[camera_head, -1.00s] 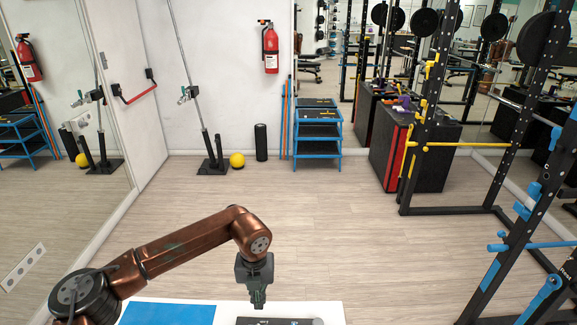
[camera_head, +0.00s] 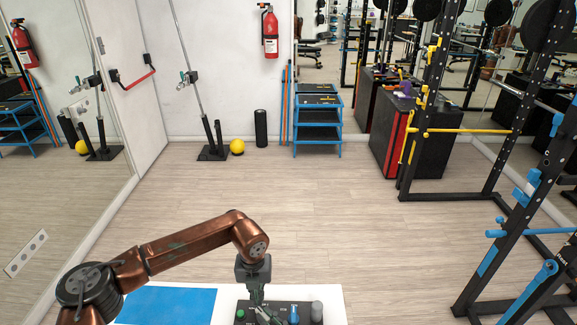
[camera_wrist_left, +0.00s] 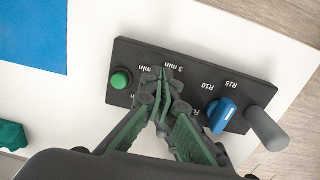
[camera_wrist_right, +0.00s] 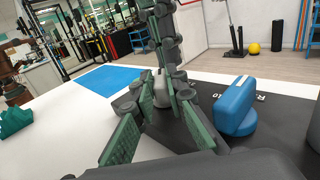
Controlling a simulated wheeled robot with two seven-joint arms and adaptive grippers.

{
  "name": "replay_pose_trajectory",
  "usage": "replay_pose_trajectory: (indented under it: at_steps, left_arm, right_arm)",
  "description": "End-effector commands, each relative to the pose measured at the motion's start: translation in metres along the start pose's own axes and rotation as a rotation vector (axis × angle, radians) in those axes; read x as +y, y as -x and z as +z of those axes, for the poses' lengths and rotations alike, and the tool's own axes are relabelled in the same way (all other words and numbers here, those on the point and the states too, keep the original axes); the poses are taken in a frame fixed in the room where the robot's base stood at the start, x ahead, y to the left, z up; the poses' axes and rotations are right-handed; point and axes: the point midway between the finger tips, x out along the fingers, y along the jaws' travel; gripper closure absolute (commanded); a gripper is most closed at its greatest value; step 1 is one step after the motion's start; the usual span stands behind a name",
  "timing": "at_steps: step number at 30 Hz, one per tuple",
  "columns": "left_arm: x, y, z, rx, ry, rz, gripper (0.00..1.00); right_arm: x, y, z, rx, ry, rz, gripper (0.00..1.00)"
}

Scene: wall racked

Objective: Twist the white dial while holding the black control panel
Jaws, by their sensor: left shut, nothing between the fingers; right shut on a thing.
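The black control panel (camera_head: 240,313) lies on the white table. In the left wrist view the panel (camera_wrist_left: 130,62) shows a green button (camera_wrist_left: 121,79), a blue knob (camera_wrist_left: 221,115) and a grey cylinder (camera_wrist_left: 266,128). My left gripper (camera_head: 256,297) points down at the panel between the green button and the blue knob, its tips together and empty. In the right wrist view my right gripper (camera_wrist_right: 161,82) is shut on a pale grey piece, apparently the white dial (camera_wrist_right: 161,94). The left gripper stands just behind it, close to the right fingertips. In the left wrist view the dial is hidden behind the fingers.
A blue mat (camera_head: 168,304) lies on the white table (camera_head: 335,300), left of the panel. A green object (camera_wrist_left: 12,135) lies at the left edge of the left wrist view. The floor behind is open; a rack (camera_head: 540,160) stands at the right.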

Motion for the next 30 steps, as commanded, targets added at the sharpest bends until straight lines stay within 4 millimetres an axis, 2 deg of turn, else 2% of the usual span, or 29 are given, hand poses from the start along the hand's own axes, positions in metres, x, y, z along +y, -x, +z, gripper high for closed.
replay_pose_trajectory:
  at_steps: [30]
  left_arm:
    - [-0.005, 0.000, -0.010, 0.006, -0.004, -0.002, 1.00]
  right_arm:
    - [-0.001, 0.000, 0.001, -0.001, 0.001, -0.002, 1.00]
